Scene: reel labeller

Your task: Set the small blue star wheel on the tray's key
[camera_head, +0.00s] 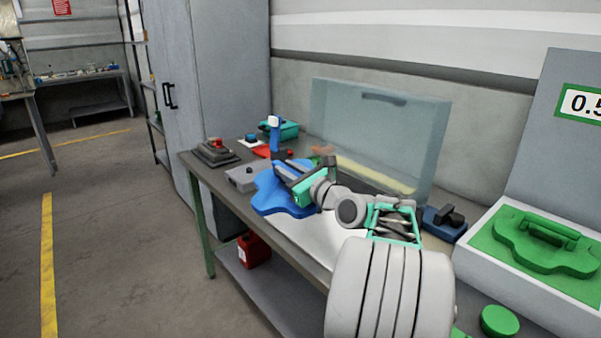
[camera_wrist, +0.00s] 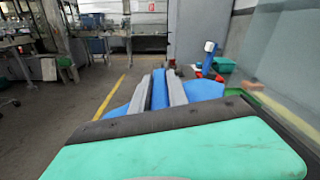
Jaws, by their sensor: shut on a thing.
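The blue star wheel (camera_head: 270,196) is at my gripper (camera_head: 283,171), above the left part of the workbench. Its broad lobed plate shows below and left of the fingers. In the wrist view my gripper (camera_wrist: 160,92) has its two grey fingers closed on a blue upright part of the star wheel (camera_wrist: 205,90), with the blue plate spreading out on both sides. I cannot tell whether the wheel touches anything below it. I cannot make out the tray or its key; the arm and wheel hide part of the bench.
A clear box-like guard (camera_head: 380,130) stands at the bench's back. A grey box (camera_head: 241,179) and a red-buttoned unit (camera_head: 215,152) sit at the left end. A teal bin (camera_head: 289,131) is behind. A grey case with green foam (camera_head: 480,240) lies at right.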

